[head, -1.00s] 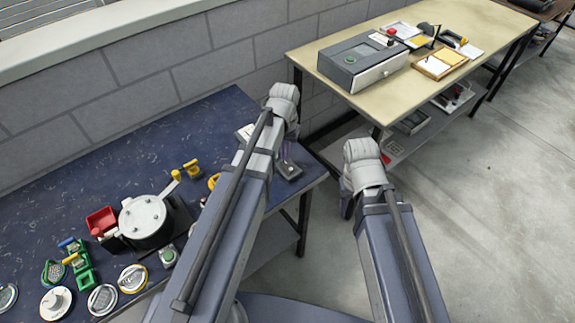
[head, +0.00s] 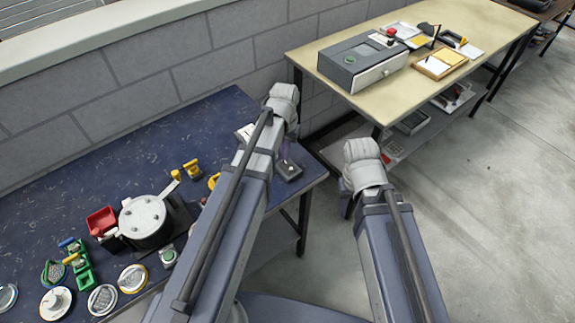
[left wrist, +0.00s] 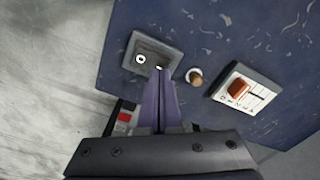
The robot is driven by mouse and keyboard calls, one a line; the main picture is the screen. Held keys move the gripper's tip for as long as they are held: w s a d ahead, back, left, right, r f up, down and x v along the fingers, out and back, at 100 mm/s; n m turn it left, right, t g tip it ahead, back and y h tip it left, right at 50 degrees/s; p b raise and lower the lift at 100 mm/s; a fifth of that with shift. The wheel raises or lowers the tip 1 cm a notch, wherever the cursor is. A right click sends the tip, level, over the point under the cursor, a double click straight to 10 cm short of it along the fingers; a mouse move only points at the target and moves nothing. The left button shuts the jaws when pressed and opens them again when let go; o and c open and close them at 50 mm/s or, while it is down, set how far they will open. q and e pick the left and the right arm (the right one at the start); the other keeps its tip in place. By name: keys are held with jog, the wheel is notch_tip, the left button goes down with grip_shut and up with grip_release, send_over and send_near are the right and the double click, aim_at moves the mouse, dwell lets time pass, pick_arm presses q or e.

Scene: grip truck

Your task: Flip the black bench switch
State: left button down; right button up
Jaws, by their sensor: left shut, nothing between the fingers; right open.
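The black bench switch (head: 289,173) is a small dark grey box near the right end of the blue bench. In the left wrist view its top (left wrist: 172,53) shows a pale ringed spot and a second small pale spot near the fingertips. My left gripper (head: 284,150) is over the switch; its purple fingers (left wrist: 160,74) are shut with nothing between them. Their tips overlap the switch's near edge in the left wrist view; I cannot tell whether they touch it. My right gripper (head: 347,207) is open, off the bench's right end, mostly hidden by its wrist.
A box with an orange lever (left wrist: 241,93) and a small brown-topped knob (left wrist: 195,76) are beside the switch. A black-and-white pot (head: 144,218), a red bin (head: 102,221) and several small items crowd the bench's left. A tan table (head: 440,95) stands behind right.

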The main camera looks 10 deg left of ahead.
aim_at(286, 163)
pick_arm(q)
jog(key=shift+f+b, duration=0.9)
dwell(0.5)
notch_tip(286, 163, up, 7)
jog(key=p, duration=0.7)
jog(key=shift+r, duration=0.1)
jog(key=shift+s+d, duration=0.1)
jog(key=s+d+m+y, duration=0.1)
jog(key=s+d+m, duration=0.1)
jog(key=s+d, duration=0.8)
jog(key=s, duration=0.4)
jog(key=shift+d, duration=0.15)
dwell(1.1)
